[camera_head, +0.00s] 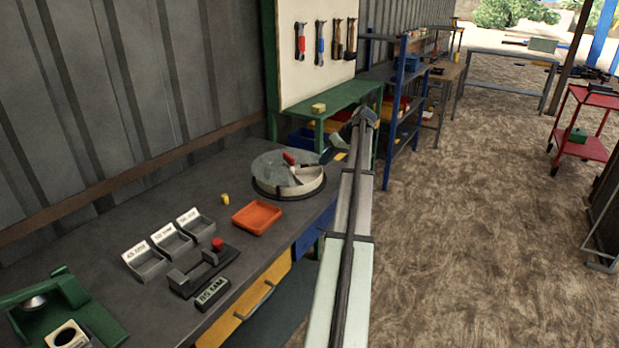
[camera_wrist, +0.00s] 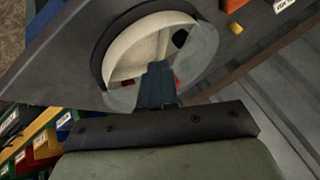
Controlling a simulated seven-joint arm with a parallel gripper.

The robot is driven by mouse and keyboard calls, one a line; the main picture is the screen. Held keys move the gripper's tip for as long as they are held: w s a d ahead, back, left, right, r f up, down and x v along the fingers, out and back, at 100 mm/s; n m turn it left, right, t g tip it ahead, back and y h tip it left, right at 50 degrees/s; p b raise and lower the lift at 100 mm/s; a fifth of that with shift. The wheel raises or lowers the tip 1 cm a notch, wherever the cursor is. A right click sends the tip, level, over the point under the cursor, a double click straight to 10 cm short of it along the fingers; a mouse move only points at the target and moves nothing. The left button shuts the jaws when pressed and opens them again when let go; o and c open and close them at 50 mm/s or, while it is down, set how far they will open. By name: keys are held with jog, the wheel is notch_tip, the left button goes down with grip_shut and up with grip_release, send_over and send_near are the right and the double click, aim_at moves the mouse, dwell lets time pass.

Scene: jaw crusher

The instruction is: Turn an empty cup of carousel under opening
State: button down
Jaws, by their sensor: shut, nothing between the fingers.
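The carousel (camera_head: 265,172) is a low round drum with a grey top, standing on the workbench. A wedge-shaped opening at its front right shows a pale inside. A red part (camera_head: 289,158) sits near the middle of its top. In the wrist view the carousel (camera_wrist: 115,62) shows a cream inside with a dark lump (camera_wrist: 180,38) in one section. My gripper (camera_wrist: 158,68) is shut and empty, its fingers in front of the carousel and partly hiding the red part. In the head view my gripper (camera_head: 328,156) is at the carousel's right rim; contact cannot be told.
An orange tray (camera_head: 257,217) and a small yellow piece (camera_head: 225,199) lie left of the carousel. Several labelled grey bins (camera_head: 172,240) and a red-button device (camera_head: 203,270) stand nearer. A green shelf (camera_head: 340,98) stands behind. The bench's front edge runs beside my arm.

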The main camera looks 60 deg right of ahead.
aim_at(307, 189)
jog(key=shift+m, duration=0.3)
jog(key=shift+x, duration=5)
jog(key=shift+w+a, duration=0.3)
jog(key=shift+a, duration=0.6)
jog(key=shift+d, duration=0.1)
jog(key=shift+s+r, duration=0.1)
jog(key=shift+s+d+r, duration=0.1)
jog(key=shift+s+r, duration=0.1)
jog(key=shift+r, duration=0.05)
jog(key=v, duration=0.9)
jog(key=shift+s+a, duration=0.2)
jog(key=shift+a, duration=0.2)
